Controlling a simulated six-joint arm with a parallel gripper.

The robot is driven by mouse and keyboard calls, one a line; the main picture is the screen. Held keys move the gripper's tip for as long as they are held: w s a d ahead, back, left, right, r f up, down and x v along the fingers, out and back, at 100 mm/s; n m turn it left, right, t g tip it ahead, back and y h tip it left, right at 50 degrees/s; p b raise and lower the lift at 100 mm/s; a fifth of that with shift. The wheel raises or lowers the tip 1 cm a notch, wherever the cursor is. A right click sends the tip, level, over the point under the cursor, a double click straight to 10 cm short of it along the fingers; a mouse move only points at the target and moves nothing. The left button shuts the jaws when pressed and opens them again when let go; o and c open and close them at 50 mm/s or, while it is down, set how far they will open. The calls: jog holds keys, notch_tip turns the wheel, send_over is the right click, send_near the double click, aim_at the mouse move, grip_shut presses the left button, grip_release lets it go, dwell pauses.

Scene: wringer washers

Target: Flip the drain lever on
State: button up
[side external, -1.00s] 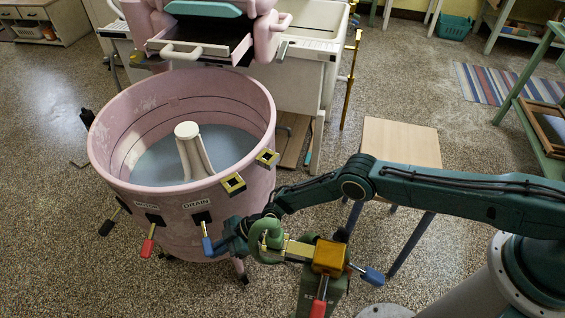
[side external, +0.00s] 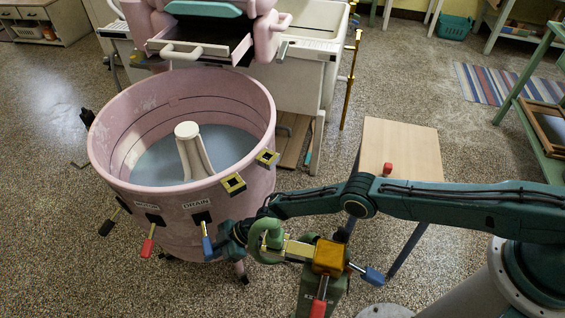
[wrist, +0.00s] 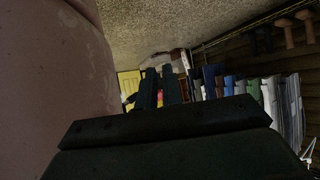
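The pink wringer washer tub (side external: 135,190) stands at the left of the side view. Its drain lever (side external: 207,244), with a blue handle, hangs downward below the white DRAIN label (side external: 197,204). My gripper (side external: 222,240) is just right of the blue handle, close to the tub wall; I cannot tell whether it touches. In the wrist view, the two dark fingers (wrist: 158,88) stand close together with a thin gap, and I see nothing held between them. The pink tub wall (wrist: 60,80) fills the left there; the lever is not recognisable in that view.
A red-handled lever (side external: 147,247) and a black-handled lever (side external: 107,226) hang left of the drain lever. A green post with a brass valve block (side external: 328,257) stands near my forearm. A wooden-topped stool (side external: 410,145) with a small red object (side external: 388,169) is behind my arm.

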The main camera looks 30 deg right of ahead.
aim_at(210, 247)
jog(key=shift+w+r, duration=0.1)
jog(key=shift+r, duration=1.9)
jog(key=shift+f, duration=0.85)
jog(key=shift+d, duration=0.1)
jog(key=v, duration=0.7)
